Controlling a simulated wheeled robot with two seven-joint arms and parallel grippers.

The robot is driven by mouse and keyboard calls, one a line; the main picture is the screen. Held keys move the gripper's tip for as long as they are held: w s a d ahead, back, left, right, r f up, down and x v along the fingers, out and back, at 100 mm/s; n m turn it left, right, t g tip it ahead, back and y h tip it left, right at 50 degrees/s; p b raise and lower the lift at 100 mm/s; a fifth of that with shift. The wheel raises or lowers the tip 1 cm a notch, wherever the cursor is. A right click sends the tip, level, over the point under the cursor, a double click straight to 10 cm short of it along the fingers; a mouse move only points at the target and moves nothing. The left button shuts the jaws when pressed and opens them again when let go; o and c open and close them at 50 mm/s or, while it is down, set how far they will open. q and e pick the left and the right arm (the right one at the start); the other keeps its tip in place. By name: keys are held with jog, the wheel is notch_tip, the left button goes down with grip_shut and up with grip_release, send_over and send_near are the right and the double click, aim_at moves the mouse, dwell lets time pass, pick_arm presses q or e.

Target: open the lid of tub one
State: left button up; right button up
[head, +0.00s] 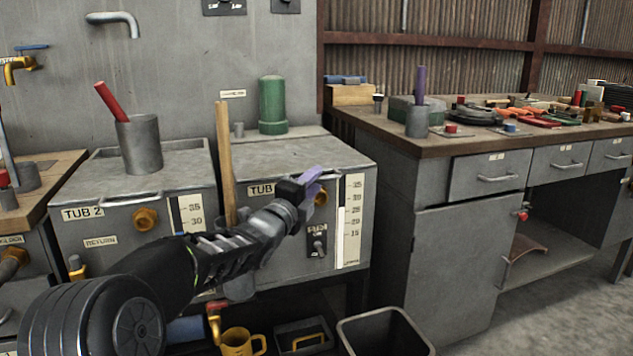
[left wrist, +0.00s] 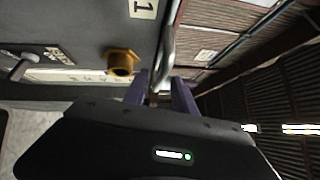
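Tub one (head: 275,248) is the grey box in the middle of the head view, its label partly covered by my arm. Its lid (head: 310,152) lies flat and closed on top. My left gripper (head: 312,178), with purple fingers, is at the tub's upper front edge. In the left wrist view the fingers (left wrist: 162,92) stand apart, with a grey metal handle bar (left wrist: 168,50) in line with the gap between them. I cannot tell whether they touch it. In the head view, my gripper hides the handle. My right gripper is not in view.
A wooden stick (head: 225,150) stands upright at tub one's left. Tub two (head: 110,222) is further left, with a grey cup (head: 139,145) on top. A green cylinder (head: 272,105) stands behind the lid. A brass fitting (left wrist: 122,62) sticks out beside my fingers. A workbench (head: 430,150) is at right.

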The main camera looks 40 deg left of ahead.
pick_arm(q)
jog(key=shift+x, duration=0.95)
jog(key=shift+c, duration=0.4)
grip_shut()
dwell(0.3)
